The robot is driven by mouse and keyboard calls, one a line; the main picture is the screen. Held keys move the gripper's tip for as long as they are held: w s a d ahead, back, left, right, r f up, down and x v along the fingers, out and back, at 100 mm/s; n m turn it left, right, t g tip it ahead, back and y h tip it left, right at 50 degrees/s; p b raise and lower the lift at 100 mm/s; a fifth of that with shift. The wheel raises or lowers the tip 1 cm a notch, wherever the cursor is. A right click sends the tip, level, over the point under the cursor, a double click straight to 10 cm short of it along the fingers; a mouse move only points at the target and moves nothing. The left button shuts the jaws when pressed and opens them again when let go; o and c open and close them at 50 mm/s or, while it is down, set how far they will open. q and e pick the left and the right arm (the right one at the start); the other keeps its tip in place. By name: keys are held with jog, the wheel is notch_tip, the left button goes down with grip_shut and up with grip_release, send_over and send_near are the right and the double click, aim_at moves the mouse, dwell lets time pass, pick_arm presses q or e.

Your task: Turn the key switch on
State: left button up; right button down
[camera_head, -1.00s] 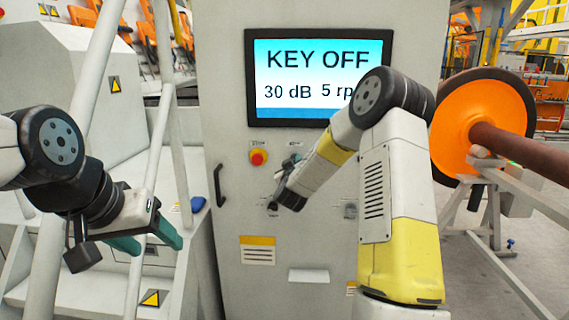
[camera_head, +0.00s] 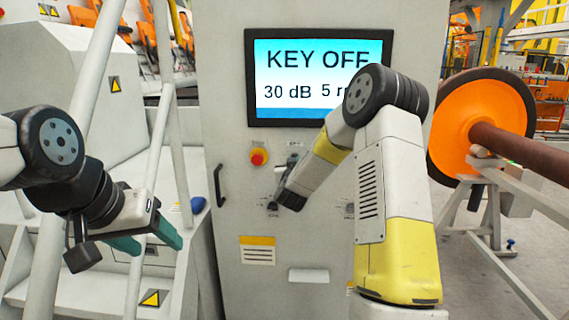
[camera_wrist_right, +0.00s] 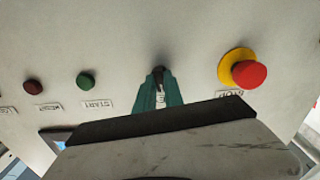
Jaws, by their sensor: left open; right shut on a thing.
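A key switch (camera_wrist_right: 158,72) sits on the white cabinet face, its dark key standing between my right gripper's teal fingers in the right wrist view. My right gripper (camera_wrist_right: 158,92) is shut on the key. In the head view my right arm hides the switch and most of the gripper. The cabinet's screen (camera_head: 318,75) reads "KEY OFF" and "30 dB", with a partly hidden "5 rp". My left gripper (camera_head: 150,240) is open and empty, apart from the cabinet at the left.
A red emergency stop button (camera_wrist_right: 248,73) on a yellow collar sits beside the key switch. A green button (camera_wrist_right: 86,82) and a dark red button (camera_wrist_right: 33,87) are on its other side. A black handle (camera_head: 219,186) is on the cabinet. An orange wheel (camera_head: 482,125) stands at right.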

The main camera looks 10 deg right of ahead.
jog(key=shift+m, duration=3.7)
jog(key=c, duration=1.4)
grip_release()
jog(key=shift+c, duration=0.2)
jog(key=v, duration=0.8)
jog(key=shift+w, duration=0.1)
